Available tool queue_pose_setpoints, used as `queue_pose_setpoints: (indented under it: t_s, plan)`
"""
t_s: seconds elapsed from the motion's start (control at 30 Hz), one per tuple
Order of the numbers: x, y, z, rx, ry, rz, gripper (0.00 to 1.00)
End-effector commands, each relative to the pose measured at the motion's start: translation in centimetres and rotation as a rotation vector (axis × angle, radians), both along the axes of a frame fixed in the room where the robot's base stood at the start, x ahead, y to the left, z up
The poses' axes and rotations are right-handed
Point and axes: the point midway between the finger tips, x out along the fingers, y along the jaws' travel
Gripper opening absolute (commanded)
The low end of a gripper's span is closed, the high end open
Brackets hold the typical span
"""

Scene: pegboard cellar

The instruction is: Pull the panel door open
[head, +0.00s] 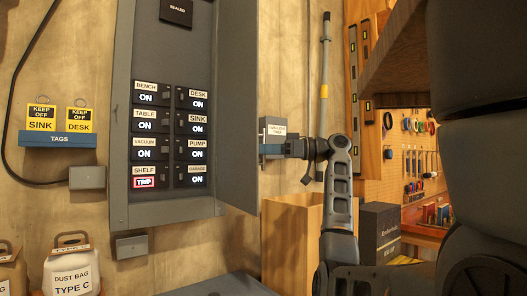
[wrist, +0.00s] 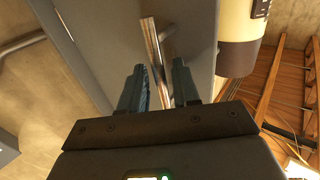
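The grey panel door (head: 240,105) stands swung out from the right side of the grey breaker panel (head: 121,120), and the switches inside are in plain view. In the wrist view the door (wrist: 105,40) fills the upper middle, with a silver bar handle (wrist: 152,45) on it. My gripper (head: 275,149) is at the door's outer side in the head view. In the wrist view my gripper (wrist: 158,75) has its two fingers apart, one on each side of the bar, with gaps showing. The handle's contact with the fingers cannot be seen in the head view.
A small white label (head: 272,130) is by my gripper. A wooden bin (head: 290,235) stands below it. A wooden shelf (head: 395,50) juts out at upper right. Dust bags (head: 72,270) are at lower left, tags (head: 58,139) on the left wall.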

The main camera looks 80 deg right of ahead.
Motion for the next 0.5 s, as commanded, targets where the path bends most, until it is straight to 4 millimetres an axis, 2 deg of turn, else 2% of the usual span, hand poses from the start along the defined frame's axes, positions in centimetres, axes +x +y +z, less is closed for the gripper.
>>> queue_pose_setpoints:
  t_s: [0.3,0.5]
  plan:
    - [-5.0,-0.9,-0.1,-0.001,-0.002,-0.003,0.31]
    - [-6.9,-1.2,-0.1,0.000,0.000,-0.001,0.31]
